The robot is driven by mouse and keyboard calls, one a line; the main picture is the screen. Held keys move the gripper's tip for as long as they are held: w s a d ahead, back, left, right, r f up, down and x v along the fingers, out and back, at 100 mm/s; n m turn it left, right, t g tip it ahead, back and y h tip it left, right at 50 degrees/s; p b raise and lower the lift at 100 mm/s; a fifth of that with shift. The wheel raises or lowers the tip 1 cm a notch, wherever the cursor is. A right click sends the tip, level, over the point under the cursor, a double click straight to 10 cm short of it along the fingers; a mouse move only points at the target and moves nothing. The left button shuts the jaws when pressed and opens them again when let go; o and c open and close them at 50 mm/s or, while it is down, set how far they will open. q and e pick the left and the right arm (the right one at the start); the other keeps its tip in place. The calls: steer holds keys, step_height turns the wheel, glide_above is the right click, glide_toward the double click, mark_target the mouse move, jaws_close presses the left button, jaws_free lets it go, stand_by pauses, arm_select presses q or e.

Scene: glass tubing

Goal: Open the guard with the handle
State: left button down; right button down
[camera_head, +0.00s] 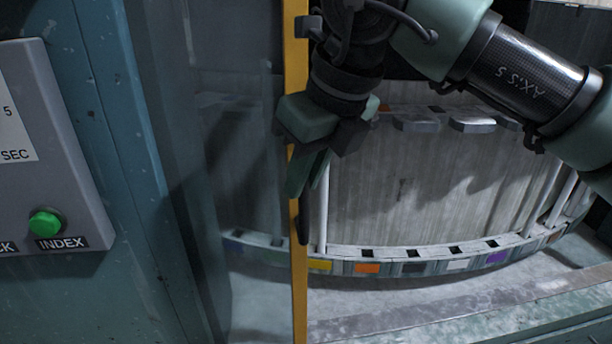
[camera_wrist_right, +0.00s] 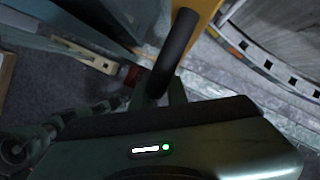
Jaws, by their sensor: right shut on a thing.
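The guard is a clear panel (camera_head: 240,185) with a yellow upright edge (camera_head: 299,285). It spans the area left of that edge, and the opening right of the edge is uncovered. A dark handle (camera_head: 302,228) sits on the yellow edge; in the right wrist view it is a black bar (camera_wrist_right: 177,45) beside the yellow edge (camera_wrist_right: 206,18). My right gripper (camera_head: 308,182) points down at the yellow edge, shut on the handle. The gripper's fingers hide part of the handle. My left gripper is not in view.
Behind the opening stands a curved carousel (camera_head: 420,262) with coloured tags and square holes, holding glass tubes. At left, a grey control box (camera_head: 45,150) with a green button (camera_head: 45,223) is on the blue machine frame (camera_head: 115,150).

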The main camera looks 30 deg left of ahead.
steer(key=shift+a+r, duration=0.15)
steer(key=c, duration=1.4)
jaws_free()
steer(key=v, duration=0.7)
steer(key=shift+r+b, duration=0.3)
steer(key=shift+b, duration=0.1)
steer(key=shift+s, duration=0.1)
